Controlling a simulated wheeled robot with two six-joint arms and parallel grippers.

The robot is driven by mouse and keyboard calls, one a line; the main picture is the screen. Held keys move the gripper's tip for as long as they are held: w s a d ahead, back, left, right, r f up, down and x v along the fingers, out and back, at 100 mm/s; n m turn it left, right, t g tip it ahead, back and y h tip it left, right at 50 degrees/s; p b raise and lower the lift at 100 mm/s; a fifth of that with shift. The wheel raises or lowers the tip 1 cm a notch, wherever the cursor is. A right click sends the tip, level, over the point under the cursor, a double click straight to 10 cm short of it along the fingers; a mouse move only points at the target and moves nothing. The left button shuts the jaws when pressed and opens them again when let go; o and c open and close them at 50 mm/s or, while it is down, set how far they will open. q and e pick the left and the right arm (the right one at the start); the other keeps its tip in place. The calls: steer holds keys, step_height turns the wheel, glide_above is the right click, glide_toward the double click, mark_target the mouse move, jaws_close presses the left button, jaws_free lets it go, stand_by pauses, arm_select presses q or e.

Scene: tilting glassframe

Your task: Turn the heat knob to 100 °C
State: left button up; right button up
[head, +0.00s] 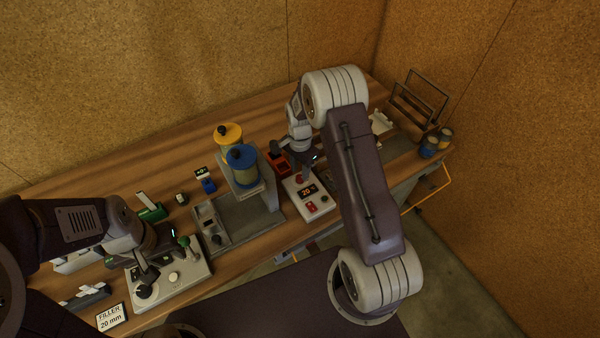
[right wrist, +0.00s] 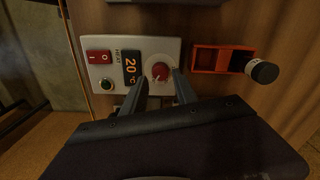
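The heat panel (right wrist: 105,45) is a pale box with a red rocker switch, a green-ringed button and a display (right wrist: 131,67) reading 20 °C. It also shows in the head view (head: 322,206). Its red heat knob (right wrist: 161,71) is at the end of the panel near my right gripper. My right gripper (right wrist: 161,80) is open, one finger on each side of the knob in the picture; I cannot tell whether they touch it. My left gripper (head: 156,268) is low over another pale control box (head: 190,272) at the left; its fingers are too small to judge.
A red tray (right wrist: 205,58) and a dark, pale-banded cylinder (right wrist: 262,71) lie beside the heat panel. A grey stand (head: 245,215) with yellow (head: 229,140) and blue (head: 241,160) canisters is left of it. A "FILLER 20 mm" sign (head: 111,317) stands front left.

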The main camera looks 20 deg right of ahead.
mark_target(300, 177)
step_height(300, 177, down, 3)
steer(key=shift+f, duration=0.2)
jaws_close()
